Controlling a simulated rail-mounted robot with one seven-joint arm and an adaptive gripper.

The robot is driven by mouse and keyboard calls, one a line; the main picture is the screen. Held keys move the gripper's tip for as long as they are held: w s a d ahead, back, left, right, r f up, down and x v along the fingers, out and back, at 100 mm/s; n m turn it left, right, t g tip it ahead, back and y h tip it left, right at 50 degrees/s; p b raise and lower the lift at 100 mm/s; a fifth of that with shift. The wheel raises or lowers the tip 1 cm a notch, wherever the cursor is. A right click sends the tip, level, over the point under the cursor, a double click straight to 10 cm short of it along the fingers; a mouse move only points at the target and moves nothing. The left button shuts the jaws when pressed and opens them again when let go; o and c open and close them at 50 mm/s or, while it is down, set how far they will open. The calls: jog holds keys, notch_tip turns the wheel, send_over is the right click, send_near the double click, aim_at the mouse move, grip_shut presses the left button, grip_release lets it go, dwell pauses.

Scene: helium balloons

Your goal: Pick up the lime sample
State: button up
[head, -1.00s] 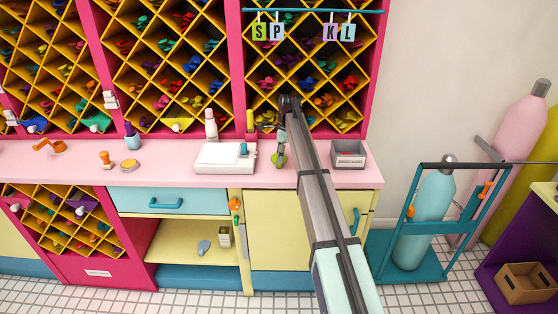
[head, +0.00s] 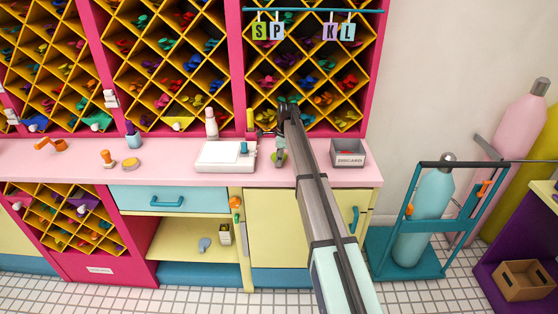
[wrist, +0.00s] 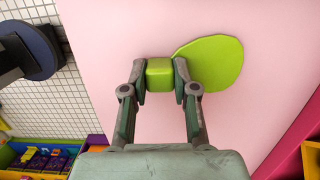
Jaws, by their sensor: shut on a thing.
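The lime sample is a flat, rounded lime-green piece (wrist: 212,62) with a small square lime block at its near end. In the wrist view my gripper (wrist: 160,74) is shut on that block, one finger on each side, and the rounded part extends to the right. In the head view the lime sample (head: 279,158) shows small beneath my gripper (head: 280,146), by the pink counter (head: 230,177). I cannot tell whether it touches the counter.
A white scale-like device (head: 226,157) stands to the left, a grey discard box (head: 347,154) to the right. Diamond-shaped racks of balloons (head: 170,60) rise behind, with letter tags (head: 276,31) hanging above. A blue cylinder cart (head: 420,220) stands on the floor at right.

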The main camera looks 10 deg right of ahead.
notch_tip(320, 180, up, 20)
jog(key=b, duration=0.4)
jog(key=shift+b, duration=0.4)
jog(key=shift+r, duration=0.1)
notch_tip(320, 180, up, 5)
jog(key=p, duration=0.3)
jog(key=shift+a, duration=0.1)
dwell(0.4)
